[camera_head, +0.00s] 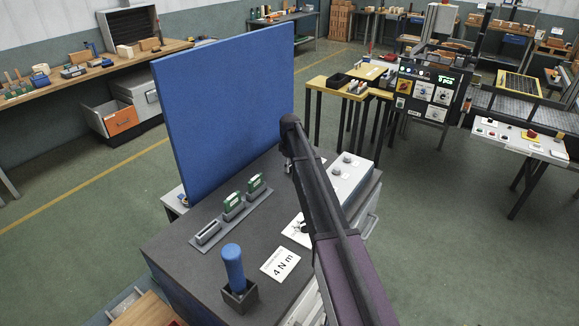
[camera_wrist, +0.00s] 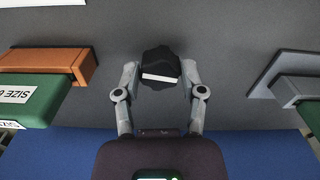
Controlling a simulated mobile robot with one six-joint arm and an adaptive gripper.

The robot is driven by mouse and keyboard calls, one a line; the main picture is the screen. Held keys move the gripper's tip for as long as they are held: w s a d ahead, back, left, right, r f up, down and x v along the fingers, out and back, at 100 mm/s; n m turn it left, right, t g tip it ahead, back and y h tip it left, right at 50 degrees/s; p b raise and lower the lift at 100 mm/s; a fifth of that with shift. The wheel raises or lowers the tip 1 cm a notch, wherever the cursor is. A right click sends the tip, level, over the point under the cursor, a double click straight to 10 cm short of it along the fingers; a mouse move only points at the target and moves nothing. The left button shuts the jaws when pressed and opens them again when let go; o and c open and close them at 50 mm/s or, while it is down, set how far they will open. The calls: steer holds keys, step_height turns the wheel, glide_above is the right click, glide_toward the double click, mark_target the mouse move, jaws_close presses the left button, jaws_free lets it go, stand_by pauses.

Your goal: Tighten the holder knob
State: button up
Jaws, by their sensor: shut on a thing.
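In the wrist view, a black faceted knob (camera_wrist: 158,62) with a white bar across its near face sits between my two grey fingers. My gripper (camera_wrist: 160,74) is shut on this knob, one finger on each side. In the head view my dark arm covers the knob, and my gripper is mostly hidden behind the arm. A blue-handled tool (camera_head: 232,265) stands upright in a black square holder (camera_head: 240,296) at the front of the dark bench top.
Green blocks (camera_head: 233,205) stand in a grey rack (camera_head: 208,233) beside a tall blue panel (camera_head: 225,110). A card reading 4 N m (camera_head: 280,263) lies on the bench top (camera_head: 185,260). In the wrist view an orange-brown block (camera_wrist: 50,62) is left and a grey bracket (camera_wrist: 285,70) right.

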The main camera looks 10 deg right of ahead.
steer(key=m, duration=0.4)
steer(key=shift+m, duration=0.4)
steer(key=m, duration=1.1)
steer(key=shift+a, duration=0.1)
steer(key=m, duration=0.5)
steer(key=shift+m, duration=0.3)
steer(key=o, duration=1.1)
steer(key=shift+o, duration=0.2)
